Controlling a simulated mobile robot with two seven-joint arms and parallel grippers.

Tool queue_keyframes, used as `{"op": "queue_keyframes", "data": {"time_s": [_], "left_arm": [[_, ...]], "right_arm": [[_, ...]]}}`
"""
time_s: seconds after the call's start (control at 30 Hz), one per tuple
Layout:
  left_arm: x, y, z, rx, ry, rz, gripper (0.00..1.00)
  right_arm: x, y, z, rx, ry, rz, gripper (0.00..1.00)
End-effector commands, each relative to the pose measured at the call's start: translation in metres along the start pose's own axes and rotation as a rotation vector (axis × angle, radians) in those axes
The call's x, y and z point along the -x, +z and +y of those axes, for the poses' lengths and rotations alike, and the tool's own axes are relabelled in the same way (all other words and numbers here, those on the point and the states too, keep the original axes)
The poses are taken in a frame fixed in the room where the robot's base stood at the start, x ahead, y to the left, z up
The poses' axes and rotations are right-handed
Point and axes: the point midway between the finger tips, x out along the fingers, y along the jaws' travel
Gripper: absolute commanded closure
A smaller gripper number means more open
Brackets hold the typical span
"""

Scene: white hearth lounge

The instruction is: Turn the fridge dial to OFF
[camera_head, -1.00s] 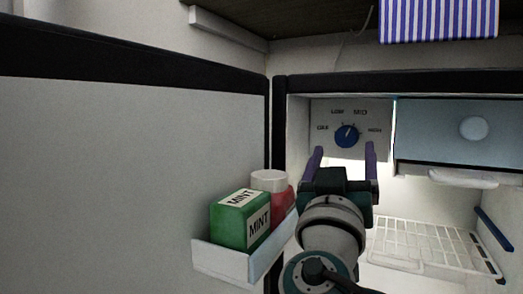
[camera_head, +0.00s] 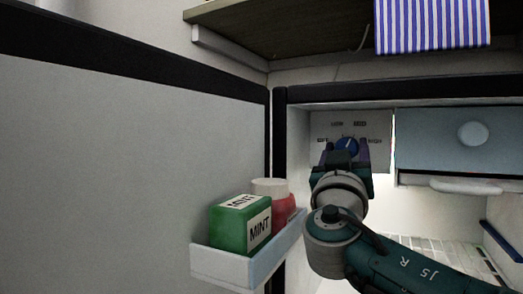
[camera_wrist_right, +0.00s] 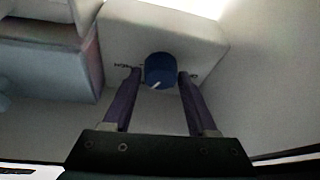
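The blue fridge dial (camera_head: 347,145) sits on a grey panel (camera_head: 382,126) inside the open fridge. Its white pointer line tilts up and slightly right in the head view, between the two upper labels. The labels are too small to read clearly now. My right gripper (camera_head: 346,155) reaches up at the dial and partly covers its lower part. In the right wrist view the dial (camera_wrist_right: 160,68) lies between the two purple fingertips (camera_wrist_right: 160,75), with a narrow gap on each side, so the gripper looks open. My left gripper is not in view.
The open fridge door (camera_head: 130,160) fills the left. Its shelf (camera_head: 225,266) holds a green MINT box (camera_head: 228,228) and a red jar with a pale lid (camera_head: 270,188). A blue-grey compartment (camera_head: 430,140) is right of the panel; a wire rack (camera_head: 440,250) lies below.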

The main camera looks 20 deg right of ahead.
Motion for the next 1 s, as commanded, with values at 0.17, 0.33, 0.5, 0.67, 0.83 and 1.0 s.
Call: {"op": "queue_keyframes", "data": {"time_s": [0.17, 0.33, 0.5, 0.67, 0.83, 1.0], "left_arm": [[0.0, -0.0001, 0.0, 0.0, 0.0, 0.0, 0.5], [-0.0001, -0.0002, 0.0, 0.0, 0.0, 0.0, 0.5], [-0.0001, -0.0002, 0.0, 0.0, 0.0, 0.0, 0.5], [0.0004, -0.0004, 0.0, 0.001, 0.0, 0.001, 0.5], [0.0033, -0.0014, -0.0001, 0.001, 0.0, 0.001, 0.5], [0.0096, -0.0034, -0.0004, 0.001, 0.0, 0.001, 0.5]], "right_arm": [[0.0003, 0.0001, -0.0001, 0.0, 0.0, 0.0, 0.63], [0.0003, 0.0002, -0.0001, 0.0, 0.0, 0.0, 0.82], [0.0004, 0.0002, -0.0002, 0.0, 0.0, 0.0, 1.0], [0.0003, 0.0001, -0.0001, 0.004, -0.002, -0.001, 1.0], [0.0, -0.0005, 0.0004, 0.036, -0.016, -0.002, 1.0], [-0.0003, -0.0018, 0.0008, 0.116, -0.051, -0.007, 1.0]]}}
